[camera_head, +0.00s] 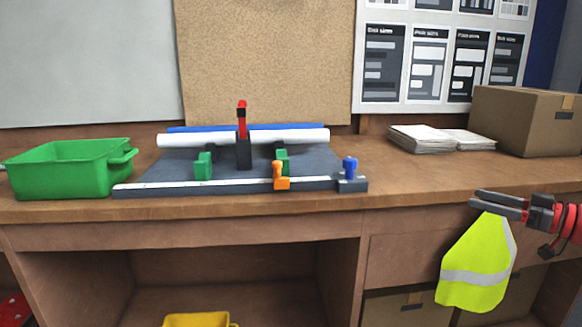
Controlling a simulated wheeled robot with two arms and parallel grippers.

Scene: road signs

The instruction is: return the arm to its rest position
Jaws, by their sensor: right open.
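My right gripper (479,198) comes in from the right edge, in front of the workbench's right part. Its grey fingers point left and are open by a narrow gap. A yellow hi-vis vest (475,262) with a pale stripe hangs directly below the fingers. Its top edge is covered by the gripper, so I cannot tell whether they touch. The red wrist of my right arm shows at the right edge. My left gripper is not in view.
The wooden workbench (420,185) holds a green bin (65,172), a dark fixture (235,178) with white and blue rolls and clamps, paper stacks (425,139) and a cardboard box (525,120). A yellow bin (200,320) is below. The bench top's right front is clear.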

